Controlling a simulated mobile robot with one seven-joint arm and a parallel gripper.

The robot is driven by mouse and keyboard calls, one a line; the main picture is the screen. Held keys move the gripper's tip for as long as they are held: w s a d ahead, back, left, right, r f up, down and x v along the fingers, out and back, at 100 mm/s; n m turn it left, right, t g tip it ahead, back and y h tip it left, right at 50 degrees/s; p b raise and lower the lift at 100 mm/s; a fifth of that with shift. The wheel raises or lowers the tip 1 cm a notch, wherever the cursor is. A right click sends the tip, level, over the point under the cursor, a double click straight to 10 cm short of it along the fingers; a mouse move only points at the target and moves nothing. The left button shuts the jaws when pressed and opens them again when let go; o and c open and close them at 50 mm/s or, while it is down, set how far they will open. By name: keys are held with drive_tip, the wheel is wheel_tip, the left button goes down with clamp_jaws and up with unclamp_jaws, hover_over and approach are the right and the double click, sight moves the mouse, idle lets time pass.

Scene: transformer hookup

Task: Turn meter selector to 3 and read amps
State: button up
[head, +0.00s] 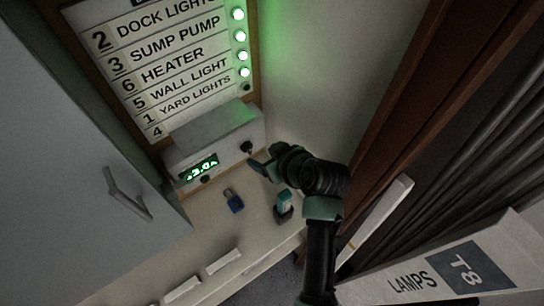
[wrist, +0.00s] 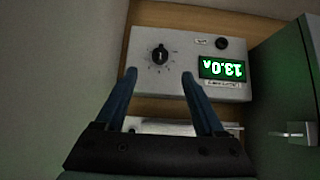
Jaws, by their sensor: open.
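The meter (head: 222,135) is a grey box on the shelf below the label board. Its black selector knob (head: 246,147) is on the front face and also shows in the wrist view (wrist: 159,54), where I cannot read the position it points to. The green display (head: 199,168) is lit; in the wrist view it appears upside down and seems to read 13.0 A (wrist: 222,69). My gripper (head: 260,167) is open and empty, just in front of the knob. In the wrist view its fingertips (wrist: 160,75) lie either side of the knob, apart from it.
The label board (head: 160,65) lists 3 beside SUMP PUMP, with several green lamps lit. A cabinet door with a handle (head: 128,192) is left; a LAMPS T8 box (head: 450,270) is lower right.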

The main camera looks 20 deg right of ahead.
drive_tip(key=shift+v, duration=1.75)
drive_tip(key=shift+f, duration=0.1)
